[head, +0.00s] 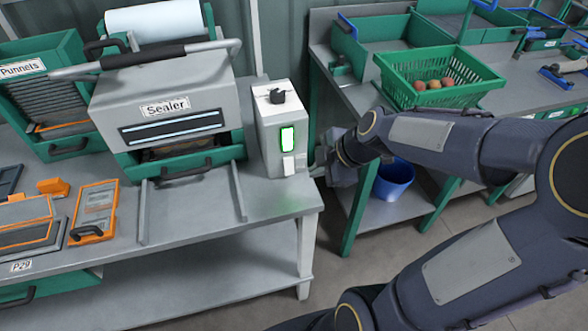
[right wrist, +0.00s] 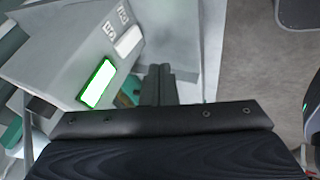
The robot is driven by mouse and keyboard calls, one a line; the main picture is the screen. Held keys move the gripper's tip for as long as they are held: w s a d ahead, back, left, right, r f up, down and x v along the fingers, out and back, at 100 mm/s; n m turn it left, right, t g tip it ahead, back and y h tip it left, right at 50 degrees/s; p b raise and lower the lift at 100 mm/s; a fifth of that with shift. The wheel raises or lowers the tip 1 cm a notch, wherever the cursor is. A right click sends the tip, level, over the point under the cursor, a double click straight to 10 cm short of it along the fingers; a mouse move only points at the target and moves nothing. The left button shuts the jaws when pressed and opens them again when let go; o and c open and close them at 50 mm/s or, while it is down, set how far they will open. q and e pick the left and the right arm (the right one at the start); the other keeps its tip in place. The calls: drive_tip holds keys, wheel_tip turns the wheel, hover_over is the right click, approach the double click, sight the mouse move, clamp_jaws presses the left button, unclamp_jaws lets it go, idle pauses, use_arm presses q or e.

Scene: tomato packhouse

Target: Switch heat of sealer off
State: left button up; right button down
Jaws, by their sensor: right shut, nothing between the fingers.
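The grey sealer (head: 165,110) stands on the bench at the left, with a label on its front. Right of it is a grey control box (head: 268,140) with a black knob (head: 277,95) on its white top. Its front carries a green-lit switch (head: 287,139) and a white unlit switch (head: 288,166) below. In the right wrist view, the lit switch (right wrist: 98,84) and white switch (right wrist: 128,40) show to the left of my gripper. My right gripper (head: 316,167) is shut and empty, close to the box's lower right; contact cannot be told. My left gripper is out of view.
A green Punnets rack (head: 45,60) stands left of the sealer. An orange-framed device (head: 95,208) lies at the bench's front left. A green basket of tomatoes (head: 440,75) is on the back-right bench, and a blue bucket (head: 394,180) sits below. The bench before the box is clear.

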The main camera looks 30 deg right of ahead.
sight(287, 167)
drive_tip(key=x, duration=0.9)
drive_tip(key=shift+s, duration=0.15)
drive_tip(key=w, duration=0.1)
drive_tip(key=w+p, duration=0.1)
drive_tip(key=w, duration=0.1)
drive_tip(key=shift+w+d+f, duration=0.1)
drive_tip(key=shift+d+f, duration=0.15)
drive_tip(key=shift+d, duration=0.15)
drive_tip(key=shift+w+d+f, duration=0.1)
drive_tip(key=shift+w+f, duration=0.05)
drive_tip(key=shift+w, duration=0.3)
drive_tip(key=b, duration=0.3)
drive_tip(key=f+t+b, duration=0.1)
drive_tip(key=b, duration=0.2)
drive_tip(key=shift+w+d+f, duration=0.1)
drive_tip(key=shift+w+f, duration=0.05)
drive_tip(key=shift+w, duration=0.1)
drive_tip(key=shift+r+p, duration=0.55)
drive_tip(key=shift+p, duration=0.25)
drive_tip(key=shift+w+r+p, duration=0.1)
drive_tip(key=shift+r+p, duration=0.35)
drive_tip(key=shift+r, duration=0.5)
